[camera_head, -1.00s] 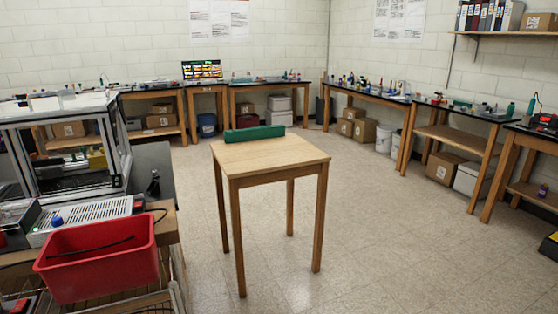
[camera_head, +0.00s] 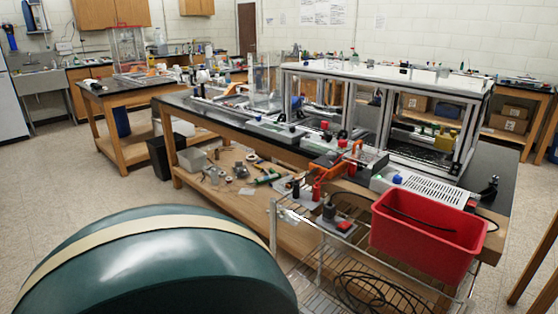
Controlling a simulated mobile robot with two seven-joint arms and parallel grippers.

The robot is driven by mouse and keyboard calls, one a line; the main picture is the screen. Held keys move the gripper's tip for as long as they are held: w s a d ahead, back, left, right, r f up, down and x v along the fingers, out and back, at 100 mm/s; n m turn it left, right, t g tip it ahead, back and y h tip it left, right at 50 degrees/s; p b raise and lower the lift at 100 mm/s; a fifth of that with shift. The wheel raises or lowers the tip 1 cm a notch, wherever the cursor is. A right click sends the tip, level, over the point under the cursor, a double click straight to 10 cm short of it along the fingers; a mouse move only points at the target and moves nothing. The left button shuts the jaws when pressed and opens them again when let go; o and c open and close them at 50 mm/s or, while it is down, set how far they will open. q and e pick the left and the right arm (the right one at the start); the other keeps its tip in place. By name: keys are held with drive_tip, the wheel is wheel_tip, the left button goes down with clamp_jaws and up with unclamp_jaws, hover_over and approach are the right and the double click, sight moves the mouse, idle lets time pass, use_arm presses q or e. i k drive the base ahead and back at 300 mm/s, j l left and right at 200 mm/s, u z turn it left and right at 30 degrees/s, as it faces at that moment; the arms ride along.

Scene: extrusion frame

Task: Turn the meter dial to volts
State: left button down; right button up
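I cannot make out a meter or its dial for certain. Several small devices stand along the long black-topped bench (camera_head: 185,99), too small to read. Among them is an orange and dark item (camera_head: 328,164) near the front edge, and I cannot tell what it is. The metal extrusion frame (camera_head: 385,75) with clear panels stands on the right part of this bench. Neither of my grippers shows in the view.
A red bin (camera_head: 425,235) stands on a wire cart (camera_head: 315,262) at the bench's front. A large rounded dark green thing with a cream band (camera_head: 150,270) fills the lower left, close by. Open floor (camera_head: 60,195) lies at the left.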

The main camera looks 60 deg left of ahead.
sight(330, 156)
drive_tip(key=j+u, duration=0.1)
drive_tip(key=u, duration=1.55)
drive_tip(key=z, duration=0.55)
drive_tip(key=j+z, duration=0.55)
drive_tip(key=z, duration=0.15)
drive_tip(key=j+z, duration=0.35)
drive_tip(key=k+j+z, duration=0.15)
drive_tip(key=j, duration=0.35)
drive_tip(key=j+z, duration=0.2)
drive_tip(key=j, duration=0.3)
drive_tip(key=k, duration=0.05)
